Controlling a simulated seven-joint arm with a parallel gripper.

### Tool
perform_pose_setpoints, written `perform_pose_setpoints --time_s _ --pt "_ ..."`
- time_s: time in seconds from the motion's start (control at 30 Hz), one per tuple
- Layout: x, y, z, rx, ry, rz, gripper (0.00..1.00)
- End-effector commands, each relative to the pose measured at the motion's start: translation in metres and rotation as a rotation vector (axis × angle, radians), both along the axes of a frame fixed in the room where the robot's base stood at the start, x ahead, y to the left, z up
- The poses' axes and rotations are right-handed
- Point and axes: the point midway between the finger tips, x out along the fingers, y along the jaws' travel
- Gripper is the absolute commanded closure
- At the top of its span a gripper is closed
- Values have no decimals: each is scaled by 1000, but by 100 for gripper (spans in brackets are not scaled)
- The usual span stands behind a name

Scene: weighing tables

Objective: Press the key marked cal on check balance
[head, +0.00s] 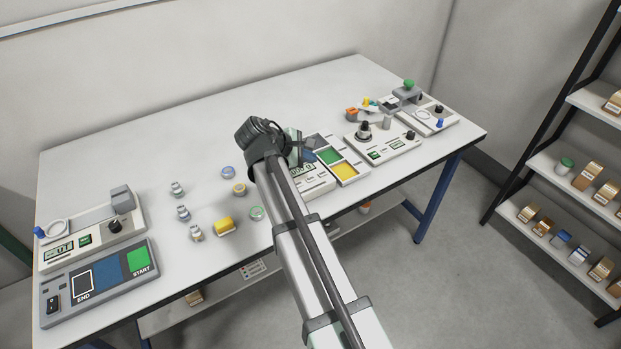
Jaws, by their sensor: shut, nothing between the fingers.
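A device with a green-lit display (303,170) stands on the table partly behind my arm; its keys are mostly hidden. Another device with a display (65,246), a green key and a black knob stands at the left end. A third (385,145), with a small green display and black knobs, stands right of centre. No "cal" marking or balance name is readable, so I cannot tell which is the check balance. My gripper (296,150) is shut and empty above the middle of the table, beside the partly hidden device. Its fingertips are small and unclear.
A panel (122,277) marked END and START lies at the front left. The table's back left is clear.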

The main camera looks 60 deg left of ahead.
Motion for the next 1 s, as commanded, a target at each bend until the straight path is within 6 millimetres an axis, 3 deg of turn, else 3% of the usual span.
perform_pose_setpoints --time_s 0.4,1.0 --pt "0 0 -40 0 -1 -1 100" --pt "0 0 -46 1 0 -1 100"
